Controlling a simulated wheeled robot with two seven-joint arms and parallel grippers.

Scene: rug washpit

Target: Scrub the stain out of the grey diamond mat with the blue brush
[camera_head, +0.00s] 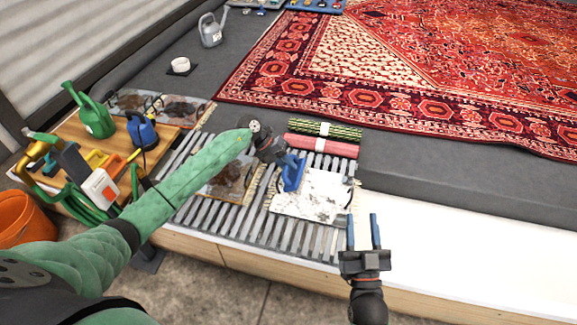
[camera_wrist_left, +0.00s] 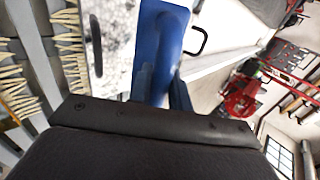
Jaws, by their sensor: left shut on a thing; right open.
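The pale grey mat (camera_head: 318,207), blotched with darker grey patches and fringed at its ends, lies on the slatted grating. Its diamond pattern is hard to make out. My left gripper (camera_head: 283,163) is shut on the blue brush (camera_head: 293,174), over the mat's upper left part. In the left wrist view the blue brush (camera_wrist_left: 158,45) stands between the fingers, with the speckled mat (camera_wrist_left: 118,40) beside it. The brush's bristles are hidden, so I cannot tell whether they touch the mat. My right gripper (camera_head: 363,232) is open and empty, near the mat's lower right corner.
A brown-stained mat (camera_head: 230,182) lies to the left on the grating (camera_head: 235,228). Two rolled rugs (camera_head: 322,146) lie behind. A wooden board (camera_head: 78,130) at left carries a green watering can (camera_head: 92,112), a blue item and other tools. The white ledge (camera_head: 460,235) at right is clear.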

